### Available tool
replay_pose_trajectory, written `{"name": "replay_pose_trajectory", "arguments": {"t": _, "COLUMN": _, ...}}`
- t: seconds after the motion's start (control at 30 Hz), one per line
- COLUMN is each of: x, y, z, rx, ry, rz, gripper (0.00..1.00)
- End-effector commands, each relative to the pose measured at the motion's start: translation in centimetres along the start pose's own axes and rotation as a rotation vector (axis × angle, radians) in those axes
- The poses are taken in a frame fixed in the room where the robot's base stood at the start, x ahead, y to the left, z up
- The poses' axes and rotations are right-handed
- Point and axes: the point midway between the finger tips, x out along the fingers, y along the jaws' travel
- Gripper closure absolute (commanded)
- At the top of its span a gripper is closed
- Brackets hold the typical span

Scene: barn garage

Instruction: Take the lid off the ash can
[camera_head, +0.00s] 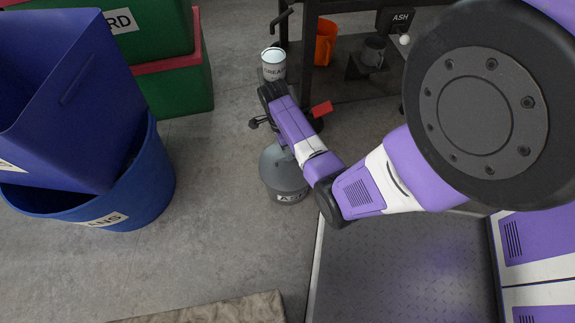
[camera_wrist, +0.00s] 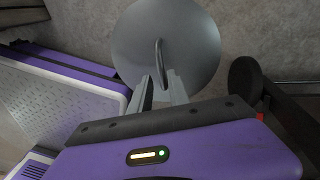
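The can's body is hidden below the lid in the wrist view.
A blue bin (camera_head: 163,185) with a blue container (camera_head: 90,110) in it stands left. Green boxes (camera_head: 186,85) are behind it. A grease can (camera_head: 273,68), an orange jug (camera_head: 325,45) and a dark bench (camera_head: 345,85) are beyond the ash can. The floor left of it is clear.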

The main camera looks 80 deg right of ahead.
Motion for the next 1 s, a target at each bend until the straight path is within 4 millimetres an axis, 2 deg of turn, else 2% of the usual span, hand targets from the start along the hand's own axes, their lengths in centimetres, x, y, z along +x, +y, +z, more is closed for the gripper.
{"name": "replay_pose_trajectory", "arguments": {"t": 0.33, "x": 4.7, "y": -0.3, "z": 0.5, "rx": -0.002, "ry": 0.000, "rz": 0.001, "gripper": 0.78}}
{"name": "replay_pose_trajectory", "arguments": {"t": 0.6, "x": 4.7, "y": -0.2, "z": 0.5, "rx": -0.002, "ry": 0.000, "rz": -0.001, "gripper": 0.78}}
{"name": "replay_pose_trajectory", "arguments": {"t": 0.7, "x": 4.7, "y": -0.2, "z": 0.5, "rx": -0.002, "ry": 0.000, "rz": -0.001, "gripper": 0.98}}
{"name": "replay_pose_trajectory", "arguments": {"t": 0.73, "x": 4.7, "y": -0.2, "z": 0.5, "rx": -0.003, "ry": 0.000, "rz": -0.001, "gripper": 1.00}}
{"name": "replay_pose_trajectory", "arguments": {"t": 1.0, "x": 4.7, "y": -0.2, "z": 0.5, "rx": -0.003, "ry": 0.000, "rz": -0.001, "gripper": 1.00}}
